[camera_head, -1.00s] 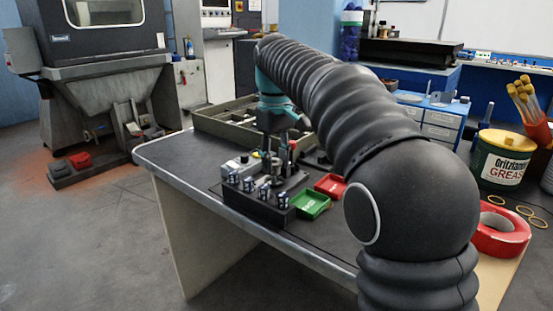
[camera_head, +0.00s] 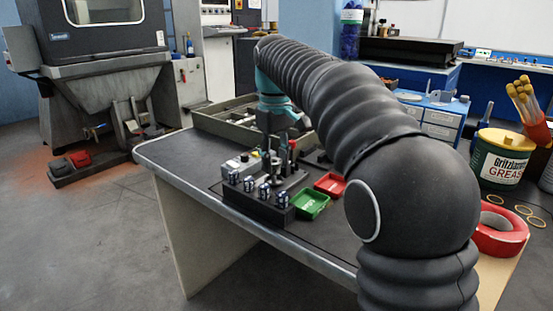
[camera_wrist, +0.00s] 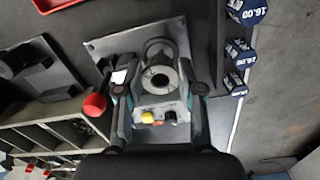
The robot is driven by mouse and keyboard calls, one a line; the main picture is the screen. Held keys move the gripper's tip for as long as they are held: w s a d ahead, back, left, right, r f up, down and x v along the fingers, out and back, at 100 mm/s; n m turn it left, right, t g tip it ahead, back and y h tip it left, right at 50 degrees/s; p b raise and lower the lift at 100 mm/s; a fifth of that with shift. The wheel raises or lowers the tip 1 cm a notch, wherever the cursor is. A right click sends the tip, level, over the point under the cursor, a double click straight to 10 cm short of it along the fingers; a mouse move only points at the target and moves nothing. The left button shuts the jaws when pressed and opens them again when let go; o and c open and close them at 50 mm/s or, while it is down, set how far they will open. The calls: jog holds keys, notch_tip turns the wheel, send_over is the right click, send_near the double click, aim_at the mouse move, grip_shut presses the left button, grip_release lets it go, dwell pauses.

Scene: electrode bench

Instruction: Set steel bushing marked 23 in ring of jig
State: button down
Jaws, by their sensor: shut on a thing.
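My gripper (camera_wrist: 160,84) is shut on a steel bushing (camera_wrist: 160,69), a grey round piece with a dark bore, seen from above in the wrist view. The number on it cannot be read. The jig, a grey plate (camera_wrist: 105,45), lies beneath, and its round ring (camera_wrist: 154,46) shows just beyond the bushing, partly hidden by it. The gap in height between bushing and ring cannot be judged. In the head view my gripper (camera_head: 270,150) is over the jig (camera_head: 290,182) on the bench, and the bushing is too small to make out clearly.
A rack (camera_head: 258,208) with several blue-labelled cylinders stands in front of the jig. A green tray (camera_head: 312,205) and a red tray (camera_head: 331,184) lie to its right. A control box (camera_wrist: 158,113) with buttons and a red knob (camera_wrist: 95,104) are close to my fingers.

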jog(key=shift+f, duration=0.15)
jog(key=c, duration=0.7)
grip_release()
jog(key=shift+o, duration=0.2)
notch_tip(320, 180, up, 7)
jog(key=shift+r, duration=0.2)
jog(key=shift+r+p, duration=0.75)
jog(key=shift+r, duration=1.7)
